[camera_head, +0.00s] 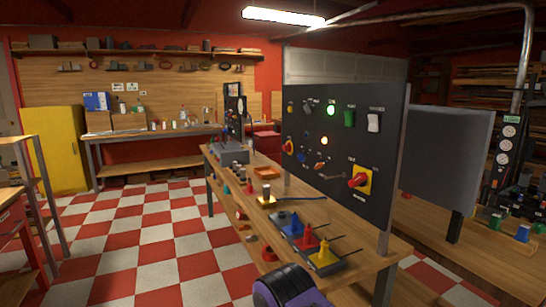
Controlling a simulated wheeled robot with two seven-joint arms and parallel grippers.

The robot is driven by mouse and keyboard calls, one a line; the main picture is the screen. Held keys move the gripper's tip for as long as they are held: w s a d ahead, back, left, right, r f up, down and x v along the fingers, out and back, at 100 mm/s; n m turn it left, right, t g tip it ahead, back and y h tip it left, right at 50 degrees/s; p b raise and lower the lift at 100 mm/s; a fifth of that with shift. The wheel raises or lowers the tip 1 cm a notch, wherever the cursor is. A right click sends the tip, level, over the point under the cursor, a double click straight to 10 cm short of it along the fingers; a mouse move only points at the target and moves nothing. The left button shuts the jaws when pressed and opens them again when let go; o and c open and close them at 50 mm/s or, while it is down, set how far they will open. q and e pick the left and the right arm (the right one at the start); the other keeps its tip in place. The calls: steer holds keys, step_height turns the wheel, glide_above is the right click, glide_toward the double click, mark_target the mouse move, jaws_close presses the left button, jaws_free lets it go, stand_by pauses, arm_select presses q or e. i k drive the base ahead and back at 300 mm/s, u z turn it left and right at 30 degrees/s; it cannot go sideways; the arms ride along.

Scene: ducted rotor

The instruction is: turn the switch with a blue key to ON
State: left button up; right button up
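A dark upright control panel (335,160) stands on the wooden bench at centre right. It carries several knobs, lamps and switches. A small bluish round part (301,156) sits low on its left side; it is too small to tell whether it is the switch with the blue key or which way it is turned. A large red rotary switch (359,180) on a yellow plate is at the lower right of the panel. The panel's labels are too small to read. Neither of my grippers' fingers shows in the head view.
The wooden bench (385,250) holds blue, red and yellow parts (323,257) on dark bases and an orange tray (267,173) in front of the panel. A grey board (445,160) stands behind it. The checkered floor (150,245) to the left is clear.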

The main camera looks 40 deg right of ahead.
mark_target(301, 158)
steer(key=z, duration=0.3)
steer(key=i, duration=0.7)
steer(key=z, duration=0.65)
